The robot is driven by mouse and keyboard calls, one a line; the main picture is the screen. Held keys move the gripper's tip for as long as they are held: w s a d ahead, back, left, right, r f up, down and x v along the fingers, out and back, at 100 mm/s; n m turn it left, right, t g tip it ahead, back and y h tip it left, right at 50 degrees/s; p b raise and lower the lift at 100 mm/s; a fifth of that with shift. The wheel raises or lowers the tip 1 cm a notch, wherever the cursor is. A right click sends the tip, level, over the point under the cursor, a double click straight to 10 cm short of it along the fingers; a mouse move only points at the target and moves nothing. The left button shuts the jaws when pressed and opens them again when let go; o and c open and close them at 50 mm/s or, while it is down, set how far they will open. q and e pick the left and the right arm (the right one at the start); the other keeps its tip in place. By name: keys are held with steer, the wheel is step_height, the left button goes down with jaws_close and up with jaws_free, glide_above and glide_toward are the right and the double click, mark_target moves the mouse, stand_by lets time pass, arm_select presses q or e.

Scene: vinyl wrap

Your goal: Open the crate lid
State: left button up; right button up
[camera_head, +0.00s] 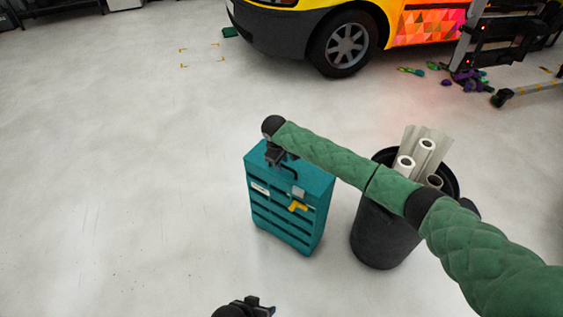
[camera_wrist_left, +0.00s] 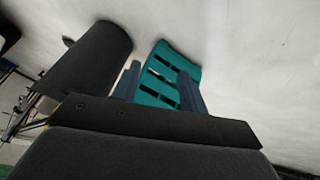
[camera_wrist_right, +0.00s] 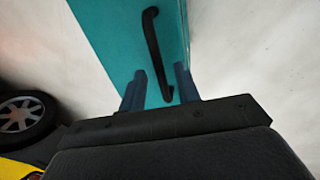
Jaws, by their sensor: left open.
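The teal crate (camera_head: 285,215) stands upright on the floor, its slatted side facing me and its lid (camera_head: 312,176) closed on top. A black bar handle (camera_wrist_right: 152,45) runs along the lid. My right gripper (camera_head: 274,160) is over the lid at the handle. In the right wrist view its fingers (camera_wrist_right: 160,90) are apart, with the handle's near end between them; contact cannot be told. My left gripper (camera_head: 262,308) is low at the bottom edge, in front of the crate. Its open, empty fingers (camera_wrist_left: 160,85) point at the slatted side (camera_wrist_left: 158,85).
A black bin (camera_head: 385,235) with white rolls (camera_head: 426,146) stands right of the crate, partly behind my right arm. A yellow item (camera_head: 298,206) is on the crate's front. A colourful vehicle (camera_head: 300,22) stands at the back. The floor left of the crate is clear.

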steer(key=shift+f, duration=0.1)
jaws_close()
